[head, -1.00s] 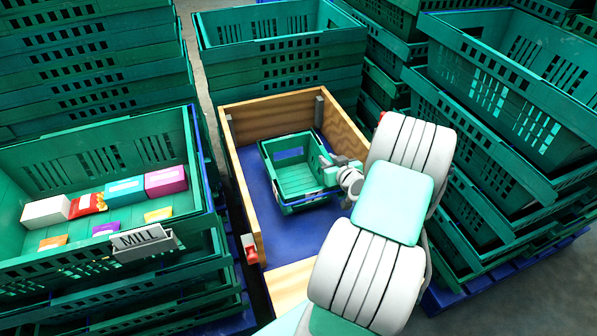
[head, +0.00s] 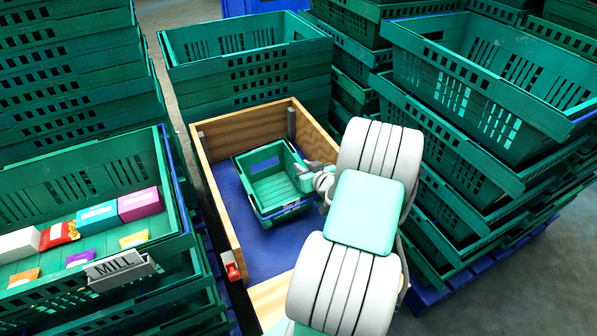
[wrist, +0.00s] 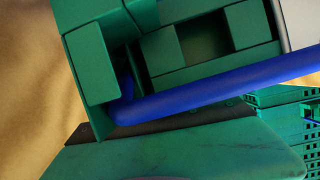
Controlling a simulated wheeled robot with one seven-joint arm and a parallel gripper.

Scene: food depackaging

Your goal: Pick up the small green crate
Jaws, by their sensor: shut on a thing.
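The small green crate (head: 258,158) has a blue edge trim and is empty inside. It is in the wooden-walled box with a blue floor, slightly turned. My gripper (head: 314,176) is shut on the crate's right side wall. Whether the crate's base touches the blue floor, I cannot tell. In the wrist view, a close part of the crate (wrist: 215,88) with its blue strip and green ribs fills the middle. The crate's far right lower side is partly hidden by my arm.
The wooden box (head: 214,205) surrounds the crate closely, with bare blue floor in front. Large green crates are stacked behind (head: 245,75) and at right (head: 480,75). At left, a green crate (head: 100,165) holds several packages and bears a MILL sign (head: 116,264).

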